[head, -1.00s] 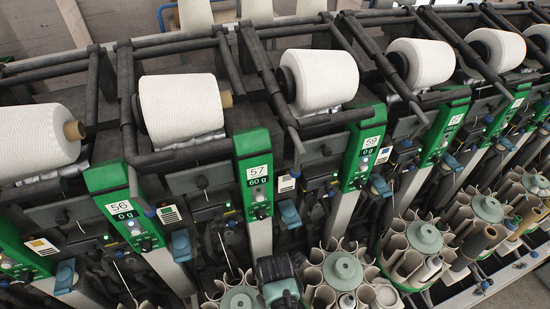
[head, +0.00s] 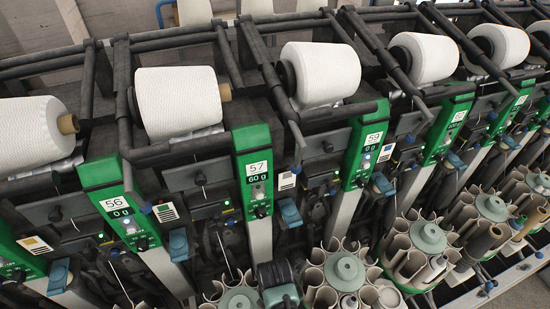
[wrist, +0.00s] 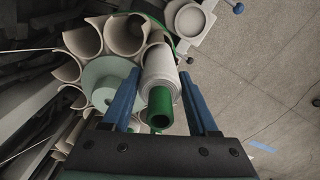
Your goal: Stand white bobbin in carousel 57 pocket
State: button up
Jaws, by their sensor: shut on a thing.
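The white bobbin (wrist: 158,68) shows in the wrist view with the green end of its tube (wrist: 160,112) toward the camera. My gripper (wrist: 157,88) has its blue fingers on both sides of it and is shut on it. The bobbin overlaps the edge of a carousel with cream pockets (wrist: 124,34) and a pale green hub (wrist: 106,80). How far it sits in a pocket is hidden. In the head view the number 57 panel (head: 257,168) reads 60 g. A carousel (head: 238,301) is partly cut off below it. The held bobbin is not visible there.
Another carousel (head: 345,268) stands to the right, with a white bobbin (head: 349,302) at its front. Large white cones (head: 178,102) line the machine above. In the wrist view, grey floor (wrist: 260,75) lies open to the right, beside a pale round cup (wrist: 189,20).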

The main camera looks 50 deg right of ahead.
jog(key=shift+f, duration=0.5)
jog(key=shift+f+b, duration=0.1)
jog(key=shift+b, duration=0.25)
jog(key=shift+f+b, duration=1.15)
jog(key=shift+f, duration=0.4)
jog(key=o, duration=1.3)
jog(key=shift+r, duration=0.15)
notch_tip(320, 180, up, 13)
jog(key=shift+f+b, duration=0.1)
jog(key=shift+b, duration=0.25)
